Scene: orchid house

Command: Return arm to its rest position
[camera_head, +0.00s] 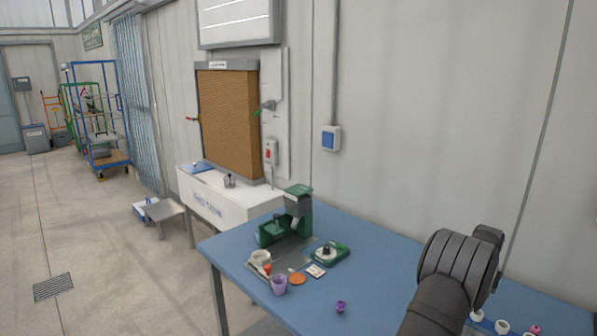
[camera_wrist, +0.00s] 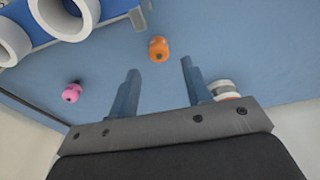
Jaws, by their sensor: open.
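My gripper (camera_wrist: 160,66) shows in the wrist view with its two blue-grey fingers apart and nothing held between them. A small orange object (camera_wrist: 158,48) lies on the blue tabletop (camera_wrist: 200,30) beyond the fingertips, apart from them. My dark arm (camera_head: 450,275) rises at the lower right of the head view, over the right part of the blue table (camera_head: 385,265). The gripper itself cannot be made out in the head view.
A pink piece (camera_wrist: 72,92) and white rings (camera_wrist: 62,15) lie left in the wrist view. A green device (camera_head: 298,205), green dial box (camera_head: 330,254), purple cup (camera_head: 279,286) and small purple piece (camera_head: 341,307) stand on the table. A wall (camera_head: 430,120) rises behind.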

